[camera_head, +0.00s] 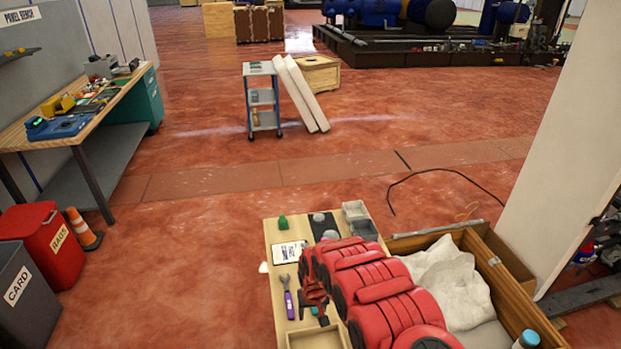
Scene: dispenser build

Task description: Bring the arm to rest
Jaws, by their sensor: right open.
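My right arm (375,285), red with dark joints, comes in from the bottom right and is folded over the right part of a light wooden work board. My right gripper (317,304) hangs at the arm's left side, pointing down over the board (272,237). It looks empty, and its fingers are small and partly blurred. I cannot tell how high it is above the board. My left arm and gripper are not in view.
A wooden crate (508,290) with white cloth stands right. A white pillar (570,150) rises beyond it.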

